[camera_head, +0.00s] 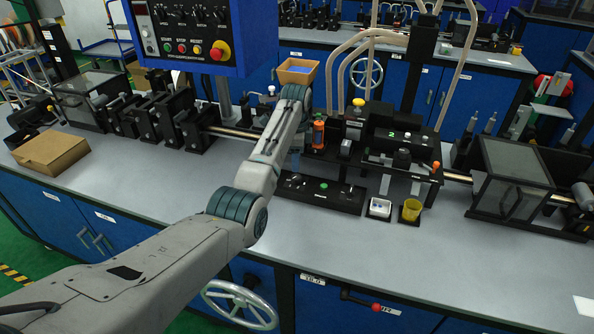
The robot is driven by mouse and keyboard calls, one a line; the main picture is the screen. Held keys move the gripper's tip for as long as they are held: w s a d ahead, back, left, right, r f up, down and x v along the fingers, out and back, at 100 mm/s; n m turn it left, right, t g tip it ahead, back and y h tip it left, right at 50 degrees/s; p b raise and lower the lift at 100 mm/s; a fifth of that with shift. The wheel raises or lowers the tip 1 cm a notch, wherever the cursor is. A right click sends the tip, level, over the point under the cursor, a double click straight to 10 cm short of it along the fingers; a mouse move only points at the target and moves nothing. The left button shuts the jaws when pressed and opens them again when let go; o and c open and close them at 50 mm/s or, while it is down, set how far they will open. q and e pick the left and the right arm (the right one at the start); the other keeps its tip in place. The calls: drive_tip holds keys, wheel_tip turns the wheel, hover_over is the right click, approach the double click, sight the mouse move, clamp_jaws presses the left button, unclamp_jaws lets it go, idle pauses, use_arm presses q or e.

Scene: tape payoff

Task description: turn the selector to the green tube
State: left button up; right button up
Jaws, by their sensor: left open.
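My left arm comes in from the lower left and reaches over the bench to a ribbed joint beside the small machine. My left gripper is open, but the arm largely hides it and its fingertips cannot be made out. An orange-red tube (318,132) stands upright just right of the arm. A faint bluish tube-like piece (294,161) shows below it, partly behind the arm. In front lies a black plate (345,199) with a green knob (323,185). I cannot tell which part is the selector, and no green tube is clear. My right gripper is not in view.
A blue control panel (205,71) hangs at upper left. A brown open box (298,72) stands behind the arm. A cardboard box (51,152) lies at left. A yellow cup (411,211) and small white tray (380,208) sit right of the plate. The front bench top (370,255) is clear.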

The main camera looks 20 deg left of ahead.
sight(297, 176)
use_arm(q)
wheel_tip(297, 176, down, 4)
drive_tip(key=shift+r+p, duration=0.25)
drive_tip(key=shift+p, duration=0.05)
drive_tip(key=f, duration=0.3)
drive_tip(key=shift+w, duration=0.2)
drive_tip(key=shift+f, duration=0.2)
drive_tip(key=c, duration=1)
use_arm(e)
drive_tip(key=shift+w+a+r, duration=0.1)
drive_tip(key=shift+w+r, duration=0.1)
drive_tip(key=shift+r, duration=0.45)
